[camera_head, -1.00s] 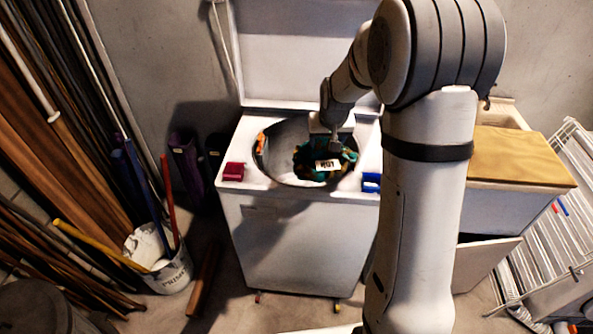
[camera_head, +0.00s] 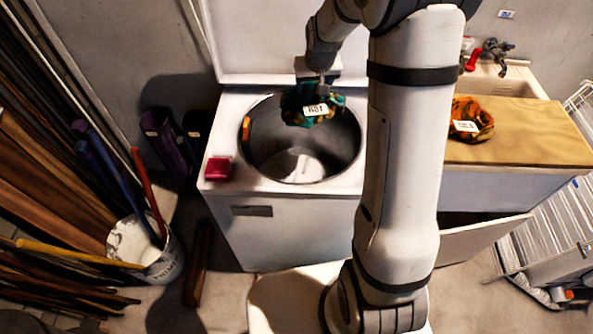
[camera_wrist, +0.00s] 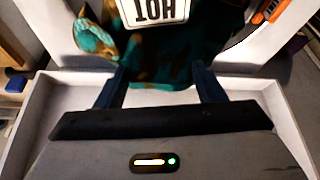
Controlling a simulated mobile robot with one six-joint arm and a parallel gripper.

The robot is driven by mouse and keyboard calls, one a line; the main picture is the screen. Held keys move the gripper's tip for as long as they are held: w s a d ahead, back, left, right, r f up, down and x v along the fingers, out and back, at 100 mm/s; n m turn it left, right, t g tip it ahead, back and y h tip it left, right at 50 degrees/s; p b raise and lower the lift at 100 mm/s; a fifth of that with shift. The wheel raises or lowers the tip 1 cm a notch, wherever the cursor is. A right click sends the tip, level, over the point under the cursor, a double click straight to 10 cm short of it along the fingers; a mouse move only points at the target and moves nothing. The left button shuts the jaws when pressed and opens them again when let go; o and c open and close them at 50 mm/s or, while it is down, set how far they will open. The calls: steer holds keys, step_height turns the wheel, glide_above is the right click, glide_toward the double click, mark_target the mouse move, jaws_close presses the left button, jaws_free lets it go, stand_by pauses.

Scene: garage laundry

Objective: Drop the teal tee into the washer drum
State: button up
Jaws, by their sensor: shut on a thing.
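The teal tee (camera_head: 299,108), a bunched teal cloth with brown patches and a white "HOT" tag, hangs from my gripper (camera_head: 321,82). It is above the back part of the open washer drum (camera_head: 345,150), and the drum floor below looks bare apart from a pale patch. In the wrist view, the tee (camera_wrist: 190,42) lies at the two fingertips of my gripper (camera_wrist: 160,82), which is shut on it. The washer (camera_head: 290,235) is white with its lid (camera_head: 265,45) raised behind.
A red box (camera_head: 218,169) sits on the washer's left top, and an orange item (camera_head: 246,128) is at the drum's left rim. An orange-brown tagged cloth (camera_head: 470,122) lies on the wooden counter (camera_head: 525,130) at right. A bucket (camera_head: 150,245) and poles stand at left.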

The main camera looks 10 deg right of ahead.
mark_target(312, 95)
steer(key=shift+a+f+b, duration=0.15)
steer(key=shift+f+b, duration=0.8)
steer(key=shift+f, duration=1.2)
steer(key=o, duration=1.4)
steer(key=shift+o, duration=0.2)
steer(key=shift+b+v, duration=0.6)
steer(key=shift+v, duration=3.35)
